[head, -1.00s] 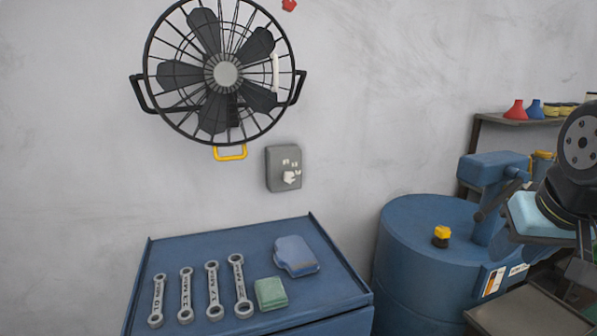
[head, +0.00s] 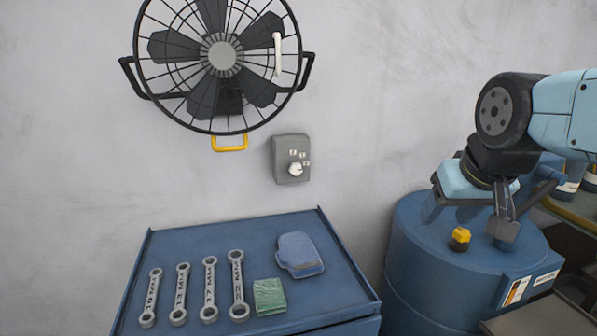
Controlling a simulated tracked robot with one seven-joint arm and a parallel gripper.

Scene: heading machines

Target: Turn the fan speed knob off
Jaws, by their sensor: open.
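The fan speed knob (head: 295,169) is a small white knob on a grey control box (head: 283,147) fixed to the wall below the fan. Small white marks sit above and beside the knob; they are too small to read. The black caged fan (head: 222,55) hangs on the wall above it. My gripper (head: 478,222) is open and empty at the right, in front of the blue drum, well apart from the knob. Its fingers point downward.
A blue drum (head: 415,262) with a yellow cap (head: 461,235) stands at right. The wall around the box is clear.

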